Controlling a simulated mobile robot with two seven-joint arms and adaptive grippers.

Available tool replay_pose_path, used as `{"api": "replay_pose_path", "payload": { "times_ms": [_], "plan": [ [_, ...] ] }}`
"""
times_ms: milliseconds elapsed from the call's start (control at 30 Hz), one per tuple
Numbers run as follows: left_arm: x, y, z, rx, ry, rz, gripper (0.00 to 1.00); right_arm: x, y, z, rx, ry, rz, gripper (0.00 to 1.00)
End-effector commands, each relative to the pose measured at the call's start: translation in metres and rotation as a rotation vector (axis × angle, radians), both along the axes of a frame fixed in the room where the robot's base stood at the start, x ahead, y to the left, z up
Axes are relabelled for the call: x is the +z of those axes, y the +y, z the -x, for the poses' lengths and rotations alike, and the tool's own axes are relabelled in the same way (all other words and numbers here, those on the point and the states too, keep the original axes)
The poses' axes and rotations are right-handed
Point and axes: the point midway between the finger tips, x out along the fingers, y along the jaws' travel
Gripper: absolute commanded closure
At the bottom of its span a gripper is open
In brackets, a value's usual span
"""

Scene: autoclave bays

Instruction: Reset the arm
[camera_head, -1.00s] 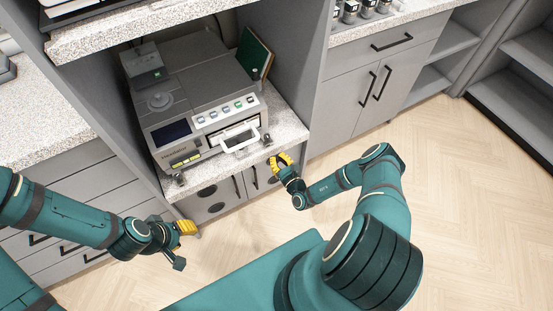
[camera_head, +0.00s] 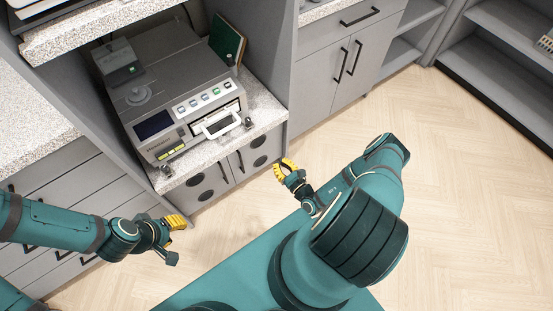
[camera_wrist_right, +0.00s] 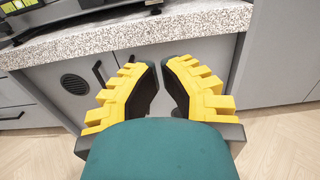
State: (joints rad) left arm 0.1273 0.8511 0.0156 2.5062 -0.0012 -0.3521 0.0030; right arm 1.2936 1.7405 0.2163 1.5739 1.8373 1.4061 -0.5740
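My right arm (camera_head: 378,175) is teal and bent on the right of the head view. Its gripper (camera_head: 285,166), with yellow fingers, is over the floor, in front of and apart from the counter's front edge. In the right wrist view the gripper (camera_wrist_right: 160,72) shows a gap between its two yellow fingers, with nothing held. My left arm (camera_head: 55,226) comes in from the left. Its gripper (camera_head: 178,221) is in front of the cabinets; its fingers look close together, and their opening cannot be made out.
A grey autoclave device (camera_head: 170,90) with a white handle stands on a speckled counter (camera_head: 262,108) in a bay. A green book or panel (camera_head: 227,42) leans behind it. Cabinets (camera_head: 345,65) and dark shelves (camera_head: 500,70) line the back right. The wooden floor at right is clear.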

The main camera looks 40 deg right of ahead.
Motion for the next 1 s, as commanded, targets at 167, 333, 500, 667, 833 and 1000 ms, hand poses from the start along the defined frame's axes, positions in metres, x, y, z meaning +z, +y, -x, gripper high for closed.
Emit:
{"api": "replay_pose_path", "payload": {
  "times_ms": [167, 333, 500, 667, 833, 1000],
  "plan": [
    [0.000, 0.000, 0.000, 0.000, 0.001, 0.000, 0.59, 0.000, 0.000, 0.001, 0.001, 0.000, -0.001, 1.00],
    [0.000, 0.000, 0.000, 0.000, 0.000, 0.000, 0.59, 0.000, 0.000, 0.001, 0.001, 0.000, -0.001, 1.00],
    [0.000, 0.000, 0.000, 0.000, 0.000, 0.000, 0.59, 0.000, 0.000, 0.001, 0.001, 0.000, -0.001, 1.00],
    [0.000, 0.000, 0.000, 0.000, 0.000, 0.000, 0.59, 0.007, 0.017, -0.006, 0.084, 0.002, -0.005, 1.00],
    [0.000, 0.000, 0.000, 0.000, 0.000, 0.000, 0.59, 0.039, 0.095, -0.016, 0.491, 0.033, 0.015, 1.00],
    [0.000, 0.000, 0.000, 0.000, 0.000, 0.000, 0.59, 0.078, 0.192, 0.027, 1.113, 0.123, 0.179, 1.00]
  ]
}}
